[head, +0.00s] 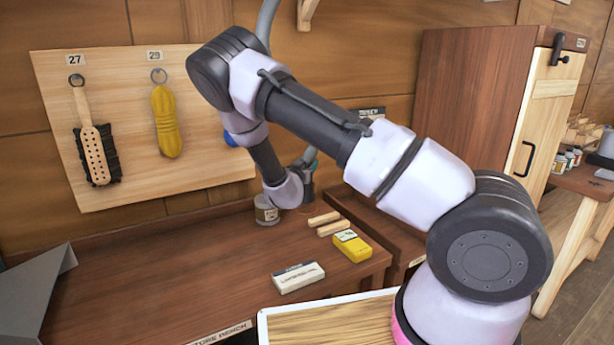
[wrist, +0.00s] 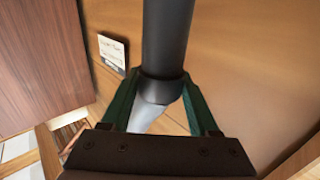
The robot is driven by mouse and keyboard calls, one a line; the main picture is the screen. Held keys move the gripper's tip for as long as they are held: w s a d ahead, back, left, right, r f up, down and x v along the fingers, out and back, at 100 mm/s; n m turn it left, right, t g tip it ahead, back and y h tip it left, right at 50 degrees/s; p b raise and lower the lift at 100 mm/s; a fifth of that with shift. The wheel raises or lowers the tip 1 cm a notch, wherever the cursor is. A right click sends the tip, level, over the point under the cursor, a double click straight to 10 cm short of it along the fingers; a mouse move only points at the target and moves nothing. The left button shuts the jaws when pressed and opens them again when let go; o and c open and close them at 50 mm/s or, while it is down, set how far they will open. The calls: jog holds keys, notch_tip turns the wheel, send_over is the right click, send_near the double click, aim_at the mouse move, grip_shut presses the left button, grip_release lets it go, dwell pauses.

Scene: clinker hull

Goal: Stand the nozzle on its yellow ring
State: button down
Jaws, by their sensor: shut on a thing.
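My gripper (wrist: 163,100) is shut on a dark grey, round tube, which I take to be the nozzle (wrist: 167,40). The tube has a collar and a pale grey end (wrist: 152,118) between the green fingers. Its dark part runs up out of the wrist view. In the head view my gripper (head: 308,160) is small and mostly hidden behind my arm, above the back of the bench. I cannot make out a yellow ring in either view, nor the tube's tilt against the bench.
The bench (head: 150,285) holds a labelled jar (head: 266,212), two wooden sticks (head: 328,224), a yellow box (head: 352,246) and a white block (head: 298,277). Its front left is clear. A pegboard (head: 110,125) hangs behind. A wooden cabinet (head: 470,95) stands right.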

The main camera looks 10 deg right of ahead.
jog(key=shift+f, duration=1.8)
jog(key=shift+c, duration=0.7)
grip_release()
